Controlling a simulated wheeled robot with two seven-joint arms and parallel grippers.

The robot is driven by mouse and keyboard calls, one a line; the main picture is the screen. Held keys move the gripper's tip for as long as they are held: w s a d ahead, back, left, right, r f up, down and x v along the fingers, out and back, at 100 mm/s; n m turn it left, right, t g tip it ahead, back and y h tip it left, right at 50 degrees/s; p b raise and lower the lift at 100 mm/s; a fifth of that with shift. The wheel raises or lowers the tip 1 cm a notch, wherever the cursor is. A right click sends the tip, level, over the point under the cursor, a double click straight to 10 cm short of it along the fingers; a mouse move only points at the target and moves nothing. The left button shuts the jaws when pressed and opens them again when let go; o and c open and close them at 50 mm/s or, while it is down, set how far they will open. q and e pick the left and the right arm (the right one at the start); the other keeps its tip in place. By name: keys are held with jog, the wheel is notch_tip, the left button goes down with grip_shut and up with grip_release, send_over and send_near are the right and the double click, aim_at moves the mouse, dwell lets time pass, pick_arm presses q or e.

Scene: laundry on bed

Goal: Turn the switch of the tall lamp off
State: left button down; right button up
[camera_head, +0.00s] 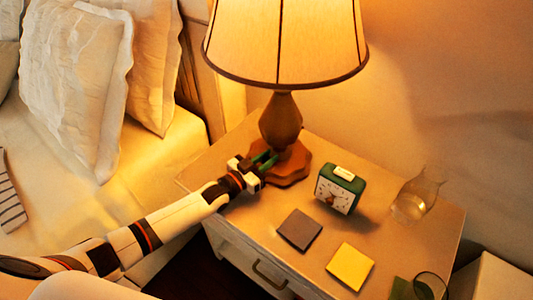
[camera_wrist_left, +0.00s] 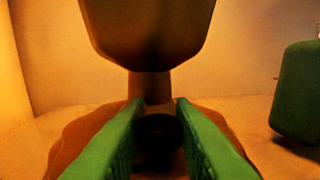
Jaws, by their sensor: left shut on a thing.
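The tall lamp stands on the nightstand with its cream shade (camera_head: 285,40) glowing, so it is lit. Its brown stem (camera_head: 281,118) rises from a scalloped wooden base (camera_head: 292,168). My left gripper (camera_head: 267,159) is at the left front of the base, low beside the stem. In the left wrist view its green fingers (camera_wrist_left: 161,104) lie on either side of a dark round switch knob (camera_wrist_left: 158,130) on the base and are shut on it. The head view hides the knob behind the gripper. My right gripper is not in view.
A green clock (camera_head: 340,189) stands right of the lamp, with a glass pitcher (camera_head: 414,196) beyond. A grey square (camera_head: 299,230) and a yellow square (camera_head: 350,266) lie in front on the nightstand (camera_head: 226,152). The bed with pillows (camera_head: 75,80) is at left.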

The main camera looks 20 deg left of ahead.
pick_arm(q)
jog(key=n+t+y+p, duration=0.1)
jog(key=y, duration=0.1)
jog(key=n+y+p, duration=0.2)
jog(key=y, duration=0.1)
jog(key=shift+s+d+r+t, duration=0.1)
jog(key=shift+d+t, duration=0.05)
jog(key=shift+t, duration=0.25)
jog(key=shift+n+y+p, duration=0.75)
jog(key=shift+n+y, duration=0.85)
jog(key=shift+y, duration=0.6)
jog(key=c, duration=1.3)
grip_release()
jog(key=s, duration=1.2)
jog(key=shift+d, duration=0.2)
jog(key=shift+w, duration=0.1)
